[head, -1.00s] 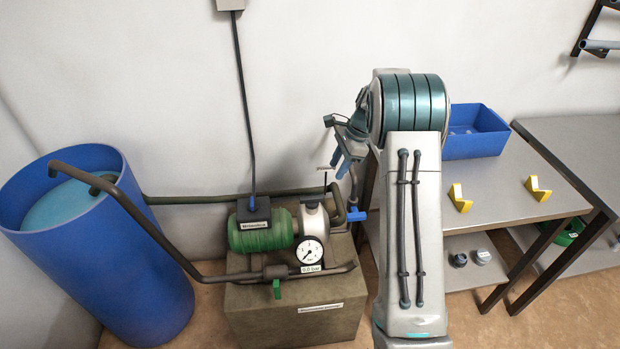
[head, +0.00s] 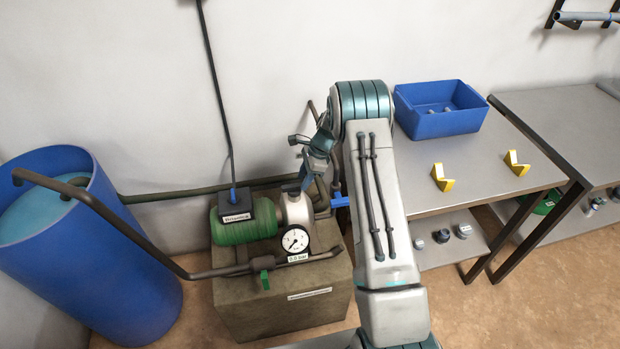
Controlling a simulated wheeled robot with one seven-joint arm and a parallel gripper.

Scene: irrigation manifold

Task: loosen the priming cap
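The pump (head: 240,222) has a green motor and a pale housing (head: 297,209), and stands on a brown block. A small dark cap (head: 291,188) sits on top of the housing, partly hard to make out; I take it for the priming cap. My gripper (head: 308,181) points down with its blue-grey fingers just above and right of this cap. I cannot tell whether they touch it, and the finger gap is too small to read.
A round gauge (head: 295,239) with a "0.0 bar" label is on the pump front. A green-handled valve (head: 264,279) and a blue valve handle (head: 340,201) flank it. A blue tank (head: 135,275) stands left. A table (head: 465,160) with a blue bin (head: 440,118) is right.

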